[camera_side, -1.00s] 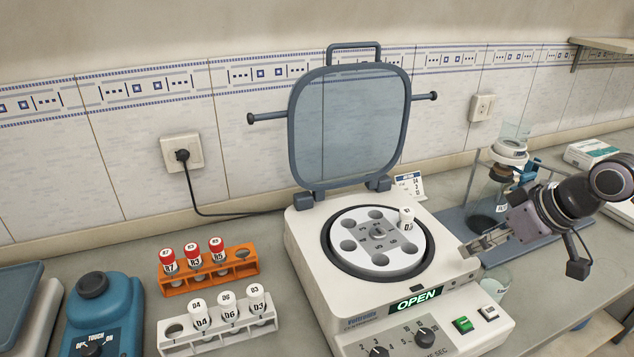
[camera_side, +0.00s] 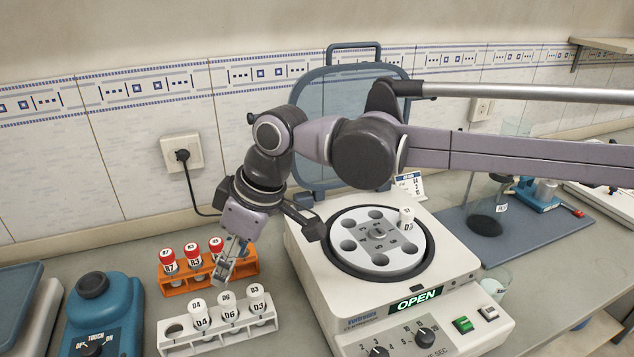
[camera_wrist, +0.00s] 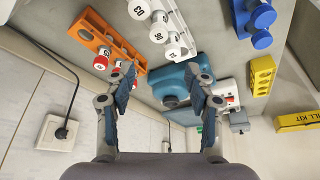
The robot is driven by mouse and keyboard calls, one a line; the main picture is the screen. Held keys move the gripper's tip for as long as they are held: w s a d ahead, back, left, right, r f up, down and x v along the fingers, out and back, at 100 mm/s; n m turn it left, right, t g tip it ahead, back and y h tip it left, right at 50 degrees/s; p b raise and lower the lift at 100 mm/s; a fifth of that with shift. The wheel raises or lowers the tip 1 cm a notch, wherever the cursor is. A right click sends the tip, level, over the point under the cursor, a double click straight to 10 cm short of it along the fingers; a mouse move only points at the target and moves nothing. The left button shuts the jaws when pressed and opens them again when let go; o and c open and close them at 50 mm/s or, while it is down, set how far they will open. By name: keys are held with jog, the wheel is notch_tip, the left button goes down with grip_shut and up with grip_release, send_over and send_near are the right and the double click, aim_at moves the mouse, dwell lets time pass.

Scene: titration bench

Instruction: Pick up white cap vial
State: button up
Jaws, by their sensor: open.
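Several white-cap vials stand in use. In the white rack (camera_side: 218,335) are D4 (camera_side: 200,316), D6 (camera_side: 229,307) and D3 (camera_side: 257,298), upright, with one empty hole at the left end. Another white-cap vial (camera_side: 407,216) stands in the centrifuge rotor (camera_side: 379,262). My gripper (camera_side: 222,278) hangs above and behind the white rack, near the orange rack. It is open and empty. In the wrist view my gripper's fingers (camera_wrist: 165,82) are spread, and the white-cap vials, including D6 (camera_wrist: 158,30), show at the top, apart from them.
The orange rack (camera_side: 206,283) holds several red-cap vials (camera_side: 192,254) just beside my gripper. The centrifuge (camera_side: 300,235) has its lid (camera_side: 335,110) raised. A blue mixer (camera_side: 103,318) stands left. The wrist view also shows a yellow rack (camera_wrist: 262,75) and blue-cap vials (camera_wrist: 262,18).

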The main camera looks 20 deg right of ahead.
aim_at(198, 306)
jog(key=shift+n, duration=0.4)
jog(key=a+f, duration=0.5)
jog(key=shift+a+f, duration=0.25)
jog(key=shift+f, duration=0.15)
jog(key=shift+w+x, duration=0.2)
jog(key=shift+x, duration=2.75)
jog(key=c, duration=1.1)
